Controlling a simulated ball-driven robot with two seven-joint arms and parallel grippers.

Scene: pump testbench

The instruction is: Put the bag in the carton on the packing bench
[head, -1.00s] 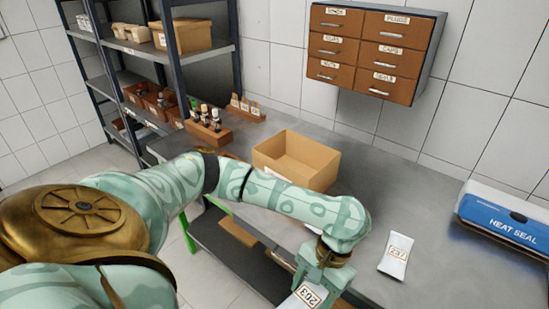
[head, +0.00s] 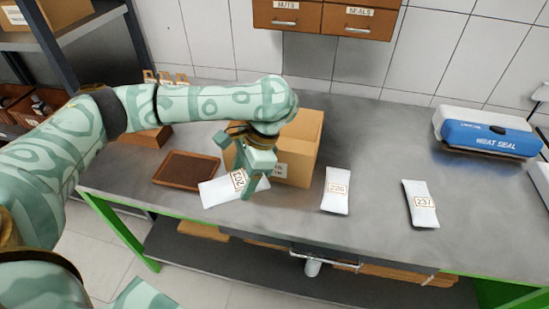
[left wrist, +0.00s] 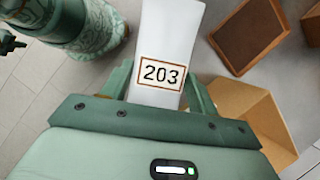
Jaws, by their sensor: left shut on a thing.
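My left gripper (head: 236,166) is shut on a white bag (head: 214,191) with a label. In the left wrist view the label on the bag (left wrist: 162,74) reads 203. The bag hangs out from the fingers, in front of the carton and to its left in the head view. The open cardboard carton (head: 306,148) stands on the packing bench (head: 385,150); my arm and gripper hide its left part and most of its opening. The carton (left wrist: 245,108) also shows right of the gripper in the left wrist view. My right gripper is in neither view.
Two more white bags, 228 (head: 336,190) and 237 (head: 421,204), lie on the bench right of the carton. A brown tray (head: 186,168) lies left of it. A blue heat sealer (head: 490,135) stands at the far right. Bare bench top lies between.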

